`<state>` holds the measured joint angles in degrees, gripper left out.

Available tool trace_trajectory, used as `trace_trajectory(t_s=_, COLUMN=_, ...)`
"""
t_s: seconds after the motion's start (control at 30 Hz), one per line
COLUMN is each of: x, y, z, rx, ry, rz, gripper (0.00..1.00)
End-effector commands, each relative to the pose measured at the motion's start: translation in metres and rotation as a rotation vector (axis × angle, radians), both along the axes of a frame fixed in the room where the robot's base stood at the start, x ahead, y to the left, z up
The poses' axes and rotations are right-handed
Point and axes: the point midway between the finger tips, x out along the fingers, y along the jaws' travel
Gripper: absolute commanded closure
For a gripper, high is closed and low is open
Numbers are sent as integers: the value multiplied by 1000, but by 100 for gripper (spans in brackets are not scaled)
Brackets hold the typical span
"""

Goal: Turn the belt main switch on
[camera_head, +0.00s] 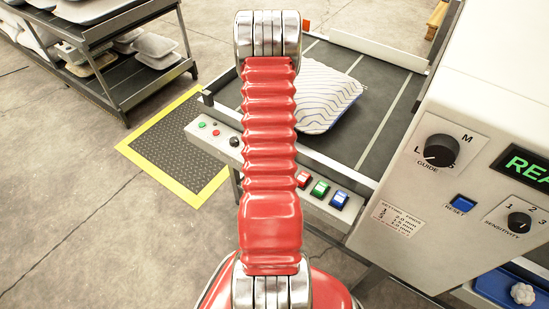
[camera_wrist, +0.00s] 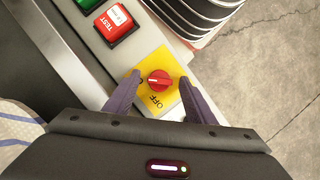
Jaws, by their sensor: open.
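The belt main switch is a red rotary knob (camera_wrist: 160,81) on a yellow plate (camera_wrist: 160,58) in the wrist view. Its grip bar lies roughly left to right in the picture, with a pale mark on it. The word OFF is printed just below the knob. My gripper (camera_wrist: 161,77) is open, with one dark finger on each side of the knob. I cannot tell whether either finger touches it. In the head view the switch and my gripper are hidden behind my red arm.
A red TEST button (camera_wrist: 116,25) sits beside the yellow plate. A white pillow with blue lines (camera_head: 328,94) lies on the dark belt (camera_head: 345,140). A white machine housing (camera_head: 455,80) stands to the right. A rack of trays (camera_head: 100,55) stands at the upper left.

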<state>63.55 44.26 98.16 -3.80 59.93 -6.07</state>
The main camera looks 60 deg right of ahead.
Motion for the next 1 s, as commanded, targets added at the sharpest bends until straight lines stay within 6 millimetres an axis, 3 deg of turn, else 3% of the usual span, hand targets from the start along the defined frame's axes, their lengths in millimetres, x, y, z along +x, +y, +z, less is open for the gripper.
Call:
trace_trajectory(t_s=0.27, x=6, y=-8, z=21, rx=-3, ry=-1, rz=0, gripper=50)
trace_trajectory(t_s=0.8, x=26, y=-37, z=106, rx=-2, ry=-2, rz=0, gripper=50)
trace_trajectory(t_s=1.0, x=30, y=-42, z=124, rx=-1, ry=-1, rz=0, gripper=50)
